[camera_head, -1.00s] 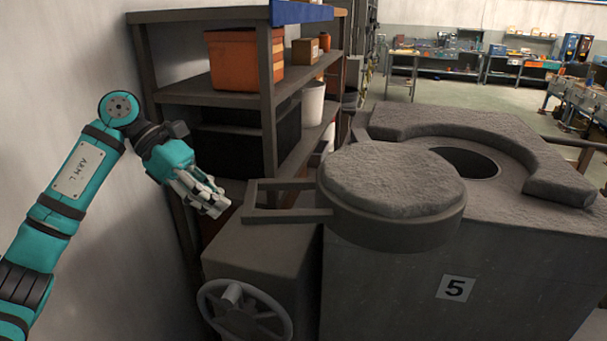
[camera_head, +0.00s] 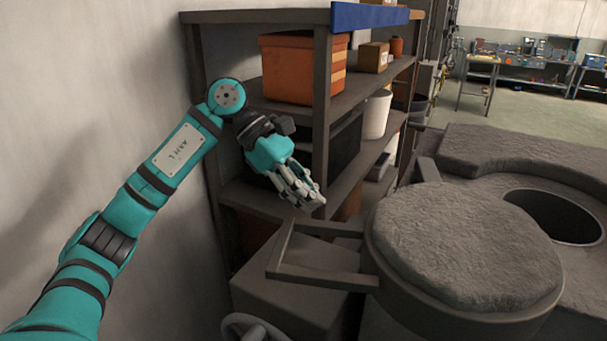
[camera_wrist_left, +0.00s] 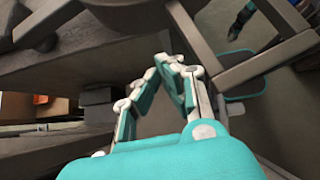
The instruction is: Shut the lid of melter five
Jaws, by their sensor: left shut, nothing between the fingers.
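The melter (camera_head: 480,152) stands at the right, with its round dark opening (camera_head: 553,217) uncovered. Its thick round lid (camera_head: 465,245) is swung to the left of the opening, level, with a rough grey top. A rectangular bar handle (camera_head: 322,278) sticks out from the lid's left side. My left gripper (camera_head: 314,203) is shut and empty, its fingers pointing down and right just beyond the handle's far bar in the head view. In the left wrist view the closed fingers (camera_wrist_left: 172,62) are beside the handle bars (camera_wrist_left: 265,62); no contact is clear.
A shelf rack (camera_head: 321,110) stands close behind my left gripper, holding an orange bin (camera_head: 300,68), a cardboard box (camera_head: 374,57) and a white bucket (camera_head: 376,114). A wall is at the left. A handwheel (camera_head: 250,328) shows at the bottom edge.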

